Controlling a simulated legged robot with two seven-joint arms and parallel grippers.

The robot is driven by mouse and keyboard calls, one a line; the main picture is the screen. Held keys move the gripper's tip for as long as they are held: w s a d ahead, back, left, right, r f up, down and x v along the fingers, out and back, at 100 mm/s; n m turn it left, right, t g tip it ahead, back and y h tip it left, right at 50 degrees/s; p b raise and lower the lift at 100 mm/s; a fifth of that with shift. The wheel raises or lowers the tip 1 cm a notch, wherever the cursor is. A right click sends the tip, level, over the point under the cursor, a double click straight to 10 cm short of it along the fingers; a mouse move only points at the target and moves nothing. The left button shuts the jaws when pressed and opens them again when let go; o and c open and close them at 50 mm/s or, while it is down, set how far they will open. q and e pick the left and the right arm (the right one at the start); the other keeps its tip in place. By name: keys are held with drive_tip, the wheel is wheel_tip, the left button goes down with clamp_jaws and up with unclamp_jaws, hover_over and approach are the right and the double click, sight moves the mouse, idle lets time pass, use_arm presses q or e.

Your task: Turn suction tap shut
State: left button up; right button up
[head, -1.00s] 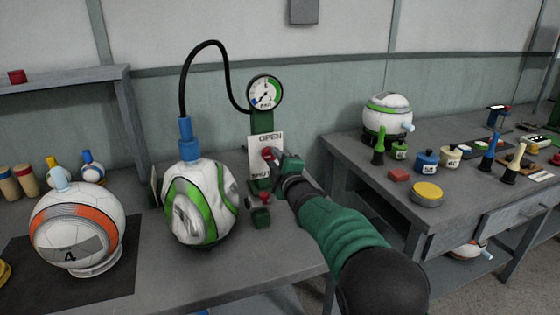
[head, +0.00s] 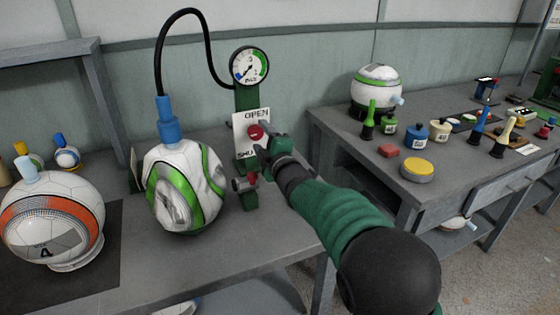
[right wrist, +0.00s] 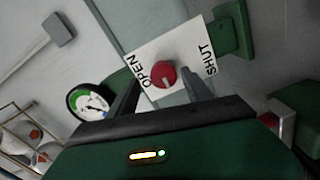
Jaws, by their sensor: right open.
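The suction tap is a round red knob (head: 256,131) on a white plate (head: 240,130) marked OPEN at the top and SHUT at the bottom. It also shows in the right wrist view (right wrist: 164,74), between the OPEN and SHUT words. My right gripper (head: 263,138) is open in front of the plate. In the right wrist view its fingers (right wrist: 163,92) stand either side of the knob; I cannot tell if they touch it. A pressure gauge (head: 249,67) sits on the green post above. A black hose joins it to a dented white-green ball (head: 184,188). My left gripper is out of view.
A small green fixture with a red part (head: 247,188) stands below the plate, close to my right gripper. An orange-white ball (head: 52,222) rests on a dark mat (head: 100,275) at left. The right bench (head: 350,150) holds pots, brushes and another ball.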

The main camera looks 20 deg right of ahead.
drive_tip(key=shift+s+a+f, duration=0.1)
drive_tip(key=shift+s+f, duration=0.1)
drive_tip(key=shift+s, duration=0.25)
drive_tip(key=shift+s+a+f, duration=0.1)
drive_tip(key=shift+s+f, duration=0.1)
drive_tip(key=shift+s, duration=0.25)
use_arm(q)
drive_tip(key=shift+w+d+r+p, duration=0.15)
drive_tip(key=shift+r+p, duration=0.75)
use_arm(e)
drive_tip(key=s, duration=1.4)
drive_tip(key=shift+s+d+r, duration=0.35)
drive_tip(key=shift+d, duration=0.1)
